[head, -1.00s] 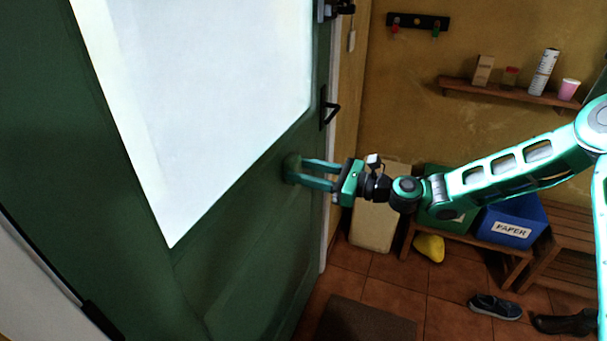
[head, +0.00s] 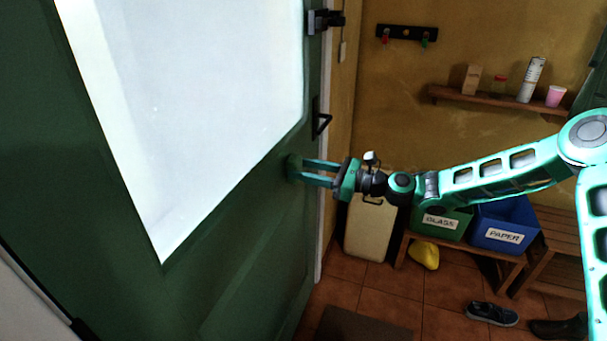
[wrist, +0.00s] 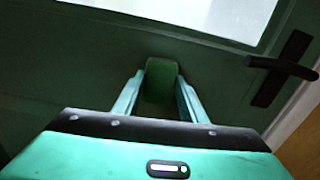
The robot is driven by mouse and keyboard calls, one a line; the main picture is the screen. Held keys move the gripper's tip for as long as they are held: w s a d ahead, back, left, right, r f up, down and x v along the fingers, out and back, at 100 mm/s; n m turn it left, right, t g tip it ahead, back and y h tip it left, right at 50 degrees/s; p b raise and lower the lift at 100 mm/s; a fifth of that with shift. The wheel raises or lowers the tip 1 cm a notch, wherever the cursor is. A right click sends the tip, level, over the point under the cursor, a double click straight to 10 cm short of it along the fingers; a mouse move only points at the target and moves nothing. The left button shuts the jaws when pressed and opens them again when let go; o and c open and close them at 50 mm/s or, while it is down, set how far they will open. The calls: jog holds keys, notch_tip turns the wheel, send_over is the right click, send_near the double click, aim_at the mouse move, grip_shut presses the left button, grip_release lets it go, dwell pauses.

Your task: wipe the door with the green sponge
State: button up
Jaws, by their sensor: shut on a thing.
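The dark green door (head: 235,270) with a large bright glass pane fills the left of the head view; its lower panel shows in the wrist view (wrist: 60,75). The green sponge (wrist: 160,82) is between the two fingers of my gripper (wrist: 158,92), which is shut on it. The sponge's far end is at the door panel, just below the glass; I cannot tell how firmly it touches. In the head view the sponge (head: 293,166) is dark against the door, and my gripper (head: 305,172) reaches it from the right.
A black door handle (head: 321,122) is just above my gripper, also at right in the wrist view (wrist: 280,68). A beige case (head: 368,230), a green glass bin (head: 441,222) and a blue paper bin (head: 505,225) stand right. A shoe (head: 491,313) lies on the floor.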

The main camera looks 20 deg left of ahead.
jog(key=shift+w, duration=1.75)
jog(key=d, duration=0.6)
jog(key=shift+s, duration=0.25)
jog(key=d, duration=0.3)
jog(key=shift+s, duration=0.15)
